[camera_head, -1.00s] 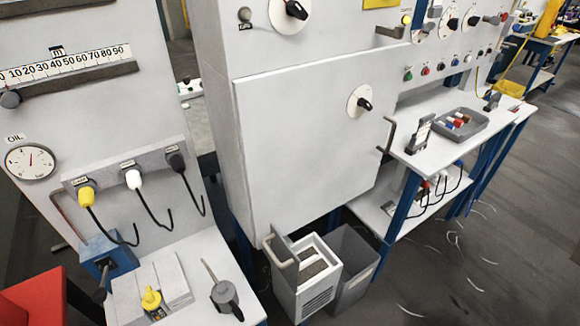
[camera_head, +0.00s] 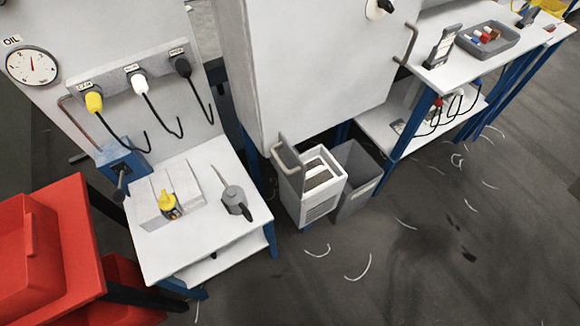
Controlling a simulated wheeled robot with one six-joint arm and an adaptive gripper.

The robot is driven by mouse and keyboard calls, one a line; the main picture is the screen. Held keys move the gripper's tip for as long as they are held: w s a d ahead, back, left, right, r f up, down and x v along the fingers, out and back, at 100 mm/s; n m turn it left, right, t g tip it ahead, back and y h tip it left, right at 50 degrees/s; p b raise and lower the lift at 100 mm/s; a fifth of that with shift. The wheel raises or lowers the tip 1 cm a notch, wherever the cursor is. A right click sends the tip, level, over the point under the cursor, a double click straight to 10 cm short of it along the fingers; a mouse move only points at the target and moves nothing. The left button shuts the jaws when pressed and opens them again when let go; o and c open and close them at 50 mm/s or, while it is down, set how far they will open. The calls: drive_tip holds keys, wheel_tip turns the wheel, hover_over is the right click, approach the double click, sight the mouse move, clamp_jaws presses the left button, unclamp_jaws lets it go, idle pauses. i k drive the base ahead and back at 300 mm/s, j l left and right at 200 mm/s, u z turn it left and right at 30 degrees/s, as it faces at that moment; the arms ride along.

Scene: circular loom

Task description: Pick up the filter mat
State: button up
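What looks like the filter mat (camera_head: 319,180) is a small grey-brown panel, seen in the open top of a white slatted filter box (camera_head: 320,209). The box stands on the floor below the large grey cabinet. A grey panel with a pale handle (camera_head: 288,157) stands upright at the box's left side. The lower part of the mat is hidden inside the box. My gripper is not in view.
A grey bin (camera_head: 357,181) stands right beside the filter box. A white bench (camera_head: 465,62) is at right. The floor in front is open, with loose threads.

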sight(318, 174)
drive_tip(key=u, duration=0.8)
drive_tip(key=l+u, duration=0.95)
drive_tip(key=l, duration=0.3)
drive_tip(key=k+l+u, duration=0.15)
drive_tip(key=l+u, duration=0.35)
drive_tip(key=k+l, duration=0.1)
drive_tip(key=l, duration=1.05)
drive_tip(key=k+l+u, duration=0.1)
drive_tip(key=l, duration=0.5)
drive_tip(key=i, duration=0.15)
